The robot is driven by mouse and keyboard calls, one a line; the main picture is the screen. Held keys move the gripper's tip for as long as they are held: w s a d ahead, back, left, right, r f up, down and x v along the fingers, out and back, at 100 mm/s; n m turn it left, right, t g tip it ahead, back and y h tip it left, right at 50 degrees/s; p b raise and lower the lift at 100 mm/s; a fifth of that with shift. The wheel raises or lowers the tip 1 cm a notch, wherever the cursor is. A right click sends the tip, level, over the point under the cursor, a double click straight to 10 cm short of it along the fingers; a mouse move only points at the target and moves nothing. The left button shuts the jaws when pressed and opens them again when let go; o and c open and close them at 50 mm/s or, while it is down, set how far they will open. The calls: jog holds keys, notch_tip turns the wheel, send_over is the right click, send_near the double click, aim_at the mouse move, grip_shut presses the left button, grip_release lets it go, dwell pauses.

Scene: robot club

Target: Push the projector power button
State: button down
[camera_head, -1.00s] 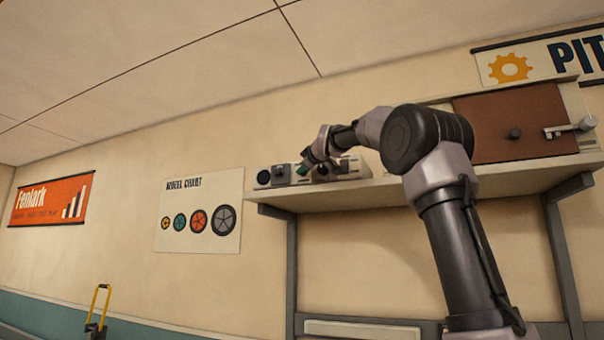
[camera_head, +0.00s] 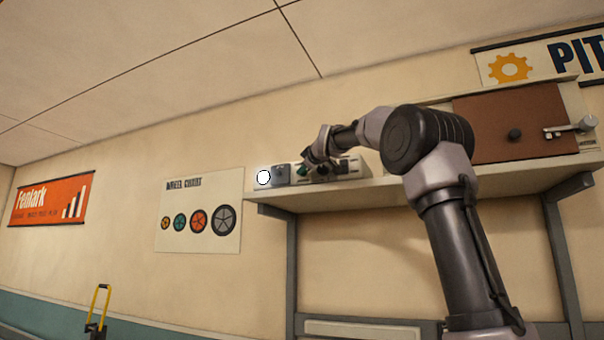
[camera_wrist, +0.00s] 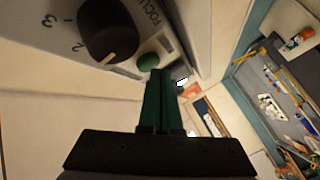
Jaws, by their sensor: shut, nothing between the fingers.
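The grey projector (camera_head: 282,175) sits at the left end of the wall shelf. Its round lens (camera_head: 264,177) glows bright white. In the wrist view, a round green button (camera_wrist: 148,61) is on the projector's face, beside a black knob (camera_wrist: 108,30) marked with numbers and the word FOCUS. My gripper (camera_head: 303,170) is in front of the projector and hides part of it. In the wrist view its dark green fingers (camera_wrist: 158,73) are shut together and empty, with the tips right beside the green button. I cannot tell whether they touch it.
The shelf (camera_head: 395,186) runs right below a brown-doored cabinet (camera_head: 510,120). A wheel chart (camera_head: 200,212) and an orange banner (camera_head: 52,200) hang on the wall to the left. The space before the wall at left is open.

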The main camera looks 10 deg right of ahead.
jog(key=s+a, duration=0.3)
jog(key=s, duration=0.2)
jog(key=shift+a, duration=0.3)
dwell(0.7)
jog(key=s+d+f+m+g, duration=0.2)
jog(key=s+f+m, duration=0.3)
jog(key=s+f, duration=0.7)
jog(key=s+d+f+m+g, duration=0.2)
jog(key=s+f+m+g, duration=0.2)
jog(key=s+f, duration=0.8)
jog(key=s+d+f+m+g+h, duration=0.1)
jog(key=s+f+m+g, duration=0.3)
jog(key=s+f, duration=0.9)
notch_tip(320, 180, down, 6)
jog(key=d+m, duration=0.1)
jog(key=m, duration=0.2)
jog(key=shift+d+r, duration=0.15)
jog(key=shift+d, duration=0.15)
jog(key=shift+w+r, duration=0.1)
jog(key=shift+r, duration=0.05)
